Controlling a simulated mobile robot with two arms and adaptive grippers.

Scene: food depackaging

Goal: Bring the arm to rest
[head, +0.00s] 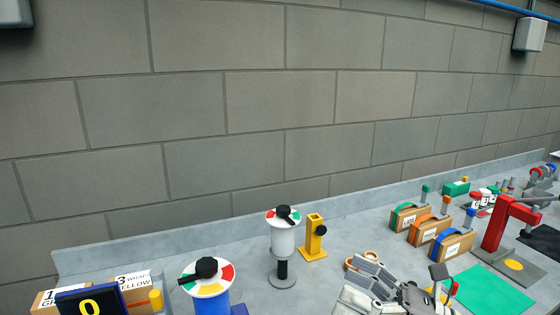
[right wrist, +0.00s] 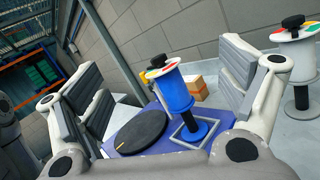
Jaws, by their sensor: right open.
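My right gripper (head: 402,278) shows at the bottom of the head view, right of the middle, above the grey counter (head: 340,240). In the right wrist view its two grey padded fingers (right wrist: 165,85) stand wide apart, with nothing held between them. Beyond them is a blue post (right wrist: 176,92) with a coloured dial and black knob, on a blue base with a black round disc (right wrist: 140,131). I cannot tell how far the fingers are from these. My left gripper is not in view.
A white dial post (head: 283,240) and a yellow stand (head: 314,238) are left of the gripper. Cardboard boxes with coloured handles (head: 428,229), a red press-like stand (head: 497,222) and a green mat (head: 488,292) are to the right. A block wall (head: 240,110) runs behind the counter.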

